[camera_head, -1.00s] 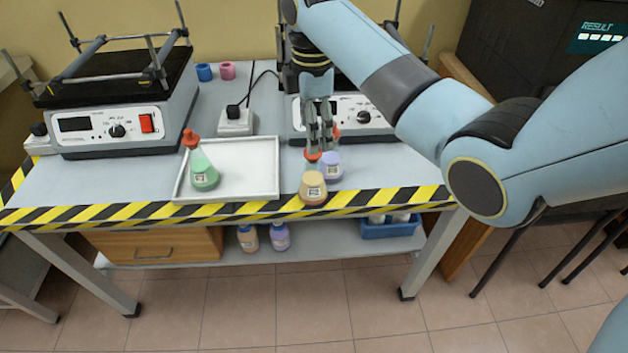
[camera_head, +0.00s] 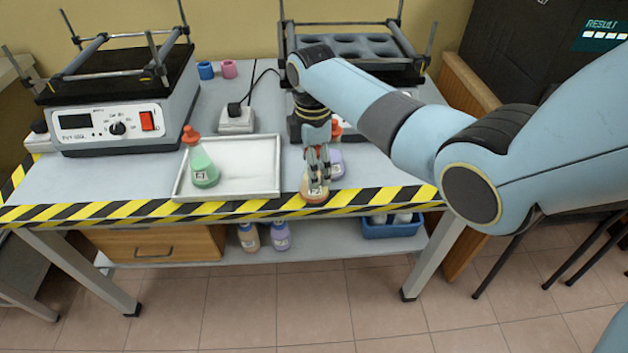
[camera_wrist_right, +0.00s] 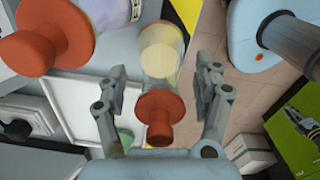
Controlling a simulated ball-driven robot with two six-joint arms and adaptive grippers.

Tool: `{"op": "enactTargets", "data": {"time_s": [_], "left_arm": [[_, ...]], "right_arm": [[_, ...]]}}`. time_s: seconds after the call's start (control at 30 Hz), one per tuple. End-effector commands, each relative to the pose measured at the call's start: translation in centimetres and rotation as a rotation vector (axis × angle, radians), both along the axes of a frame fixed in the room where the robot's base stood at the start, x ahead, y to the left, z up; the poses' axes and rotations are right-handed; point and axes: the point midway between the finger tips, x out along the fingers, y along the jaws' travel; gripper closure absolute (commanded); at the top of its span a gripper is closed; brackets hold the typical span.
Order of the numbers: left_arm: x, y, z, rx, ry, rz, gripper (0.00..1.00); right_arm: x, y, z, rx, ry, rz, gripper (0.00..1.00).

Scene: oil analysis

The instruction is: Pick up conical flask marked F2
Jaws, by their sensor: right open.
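A conical flask with amber liquid (camera_head: 315,197) stands at the front edge of the table, partly hidden by my right gripper (camera_head: 318,165). Its label is too small to read surely. In the right wrist view its orange-red stopper (camera_wrist_right: 160,112) and pale yellow body (camera_wrist_right: 162,50) lie between the spread fingers of my right gripper (camera_wrist_right: 163,88), which is open around it. A violet flask (camera_head: 336,163) stands just behind and to the right. A green flask (camera_head: 204,172) with a red stopper stands in the white tray. My left gripper is out of view.
The white tray (camera_head: 262,192) lies left of the amber flask. The violet flask's large stopper (camera_wrist_right: 62,38) is close to my right gripper in the wrist view. Shaker devices (camera_head: 105,125) stand behind. Striped tape (camera_head: 110,211) marks the front edge.

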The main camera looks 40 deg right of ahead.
Motion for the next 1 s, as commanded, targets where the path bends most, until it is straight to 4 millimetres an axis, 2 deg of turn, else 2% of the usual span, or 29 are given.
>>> {"op": "enactTargets", "data": {"time_s": [0.07, 0.57, 1.0], "left_arm": [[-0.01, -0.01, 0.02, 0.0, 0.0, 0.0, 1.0], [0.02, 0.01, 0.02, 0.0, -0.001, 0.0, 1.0], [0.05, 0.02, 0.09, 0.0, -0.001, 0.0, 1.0]], "right_arm": [[0.0, 0.0, 0.03, 0.0, 0.0, 0.0, 0.34], [-0.03, -0.01, 0.03, 0.0, 0.001, 0.0, 1.0], [0.04, -0.03, 0.36, 0.0, -0.001, -0.001, 1.0]]}}
